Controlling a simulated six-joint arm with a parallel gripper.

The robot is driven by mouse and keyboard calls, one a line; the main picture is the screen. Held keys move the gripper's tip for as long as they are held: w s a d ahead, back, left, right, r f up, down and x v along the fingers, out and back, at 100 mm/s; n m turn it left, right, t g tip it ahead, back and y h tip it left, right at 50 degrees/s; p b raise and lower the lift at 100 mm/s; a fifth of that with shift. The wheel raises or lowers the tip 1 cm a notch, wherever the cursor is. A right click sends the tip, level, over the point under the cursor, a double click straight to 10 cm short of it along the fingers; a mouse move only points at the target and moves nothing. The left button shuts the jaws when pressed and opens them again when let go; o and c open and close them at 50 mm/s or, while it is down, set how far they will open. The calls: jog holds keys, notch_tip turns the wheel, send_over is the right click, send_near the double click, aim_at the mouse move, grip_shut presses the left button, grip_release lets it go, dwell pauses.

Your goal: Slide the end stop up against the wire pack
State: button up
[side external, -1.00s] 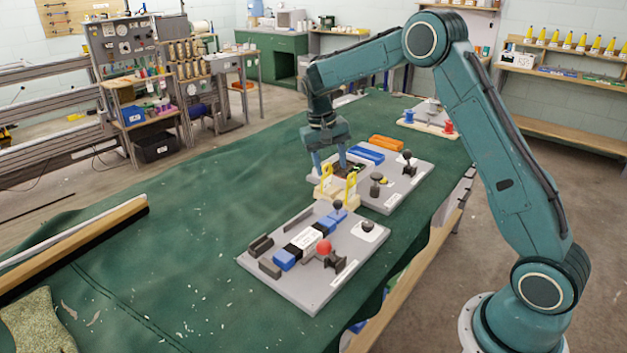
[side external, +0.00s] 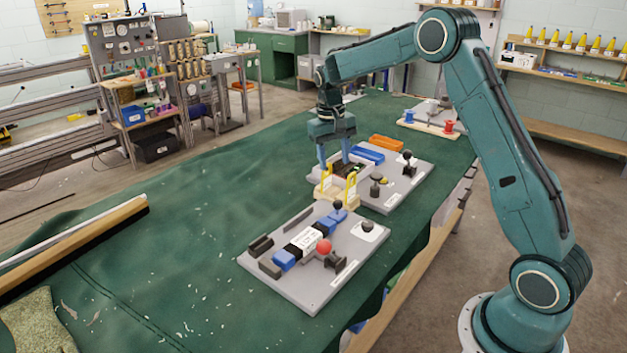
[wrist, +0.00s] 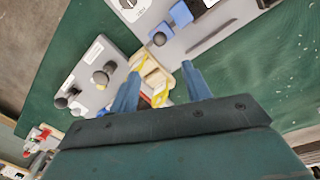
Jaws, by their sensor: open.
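My gripper (side external: 334,165) is open, pointing down above the near end of the far grey board (side external: 391,207). Its two blue fingers also show in the wrist view (wrist: 160,70), with no object held between them. A cream frame (side external: 325,191) with upright yellow loops (side external: 351,186) stands just below and in front of the fingers; it shows between and beyond them in the wrist view (wrist: 150,73). A dark, slatted-looking pack (side external: 348,169) lies by the fingers, partly hidden. I cannot tell for certain which piece is the end stop or whether it touches the pack.
The near grey board (side external: 315,298) carries a blue and black row with a white label (side external: 307,239), a red ball knob (side external: 324,247) and dark blocks. Black knobs (side external: 407,154), a blue tray (side external: 369,154) and an orange tray (side external: 387,142) lie beyond.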

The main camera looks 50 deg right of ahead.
aim_at(339, 200)
jog(key=shift+s+d+r+n+t+y, duration=0.1)
jog(key=shift+s+d+n+t+y, duration=0.1)
jog(key=shift+s+d+n+y, duration=0.25)
jog(key=shift+s+d+r+n+t+y, duration=0.1)
jog(key=shift+s+d+n+t+y, duration=0.15)
jog(key=shift+d+n+y, duration=0.35)
jog(key=shift+s+d+r+n+t+y, duration=0.15)
jog(key=shift+s+d+n+y, duration=0.25)
jog(key=shift+d+n, duration=0.2)
jog(key=shift+f, duration=0.15)
jog(key=x, duration=1.3)
jog(key=shift+f, duration=0.35)
